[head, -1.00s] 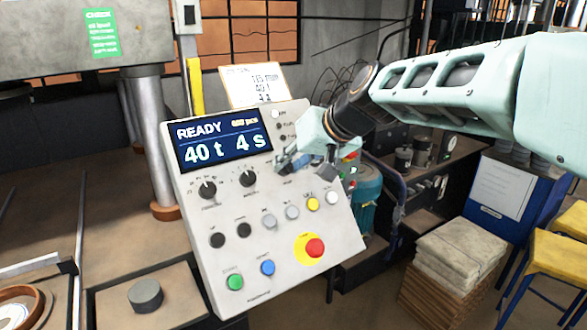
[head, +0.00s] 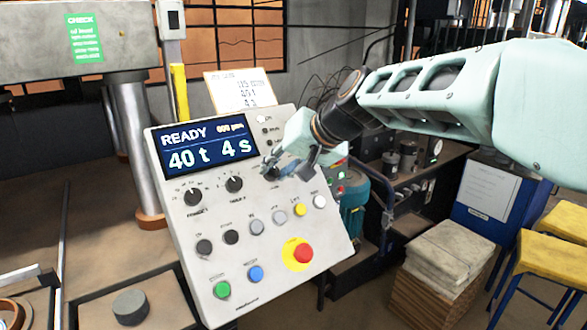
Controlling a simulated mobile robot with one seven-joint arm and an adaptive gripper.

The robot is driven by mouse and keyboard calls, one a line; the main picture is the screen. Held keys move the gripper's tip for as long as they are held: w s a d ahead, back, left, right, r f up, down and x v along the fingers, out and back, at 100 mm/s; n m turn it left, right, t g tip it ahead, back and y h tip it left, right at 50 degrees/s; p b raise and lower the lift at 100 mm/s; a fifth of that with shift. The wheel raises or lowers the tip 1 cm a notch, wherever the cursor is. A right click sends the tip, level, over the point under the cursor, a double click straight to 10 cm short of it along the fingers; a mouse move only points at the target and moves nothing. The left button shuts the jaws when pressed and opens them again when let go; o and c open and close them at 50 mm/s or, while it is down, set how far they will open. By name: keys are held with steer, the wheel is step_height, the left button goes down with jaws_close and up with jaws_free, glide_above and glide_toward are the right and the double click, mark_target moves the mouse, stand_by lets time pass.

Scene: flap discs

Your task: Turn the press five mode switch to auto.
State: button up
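The press control panel (head: 325,232) is a tilted light-grey box with a lit display (head: 205,146) reading READY, 40 t, 4 s. Two black rotary knobs, a left one (head: 193,197) and a right one (head: 234,184), sit below the display. My gripper (head: 288,168) is at the panel's upper right, to the right of the display and the right knob. Its dark fingers look apart and point down-left at the panel face. They cover that part of the panel, so I cannot see the mode switch or whether the fingers touch it.
A red emergency button (head: 303,252) on yellow, a green button (head: 222,289) and a blue button (head: 255,273) sit lower on the panel. A paper sheet (head: 238,90) stands behind its top edge. Stacked cloths (head: 450,250) and yellow stools (head: 555,256) are at the right.

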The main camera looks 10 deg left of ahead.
mark_target(277, 171)
steer(key=o, duration=0.5)
step_height(277, 171, up, 10)
steer(key=shift+r, duration=0.1)
stand_by(0.4)
